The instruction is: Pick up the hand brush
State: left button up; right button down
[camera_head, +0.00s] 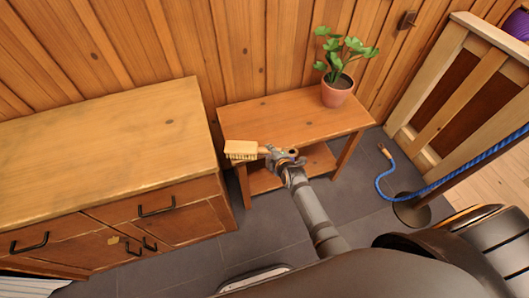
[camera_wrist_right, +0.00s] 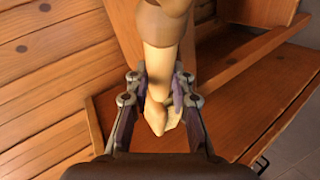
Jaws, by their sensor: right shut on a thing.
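The hand brush (camera_head: 241,150) has a pale wooden body and light bristles. In the head view it sticks out to the left of my right gripper (camera_head: 273,156), over the left end of the small wooden side table. In the right wrist view the turned wooden handle of the brush (camera_wrist_right: 160,58) runs between the two fingers of my right gripper (camera_wrist_right: 160,95), which are shut on it. The bristle end is out of sight in that view. I cannot tell from these frames how far the brush is above the table. My left gripper is not in view.
The side table (camera_head: 270,112) has a lower shelf and carries a potted plant (camera_head: 337,91) at its back right. A wooden cabinet (camera_head: 100,140) stands to the left. A blue rope (camera_head: 440,185) hangs at a post on the right. Wood-panelled wall (camera_head: 240,50) behind.

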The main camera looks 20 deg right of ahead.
jog(key=w+d+r+v, duration=0.1)
jog(key=v, duration=0.8)
jog(key=w+r+p+v, duration=0.1)
jog(key=v, duration=0.8)
jog(key=shift+s+d+r+p, duration=0.15)
jog(key=shift+d+r+p, duration=0.2)
jog(key=shift+r, duration=0.1)
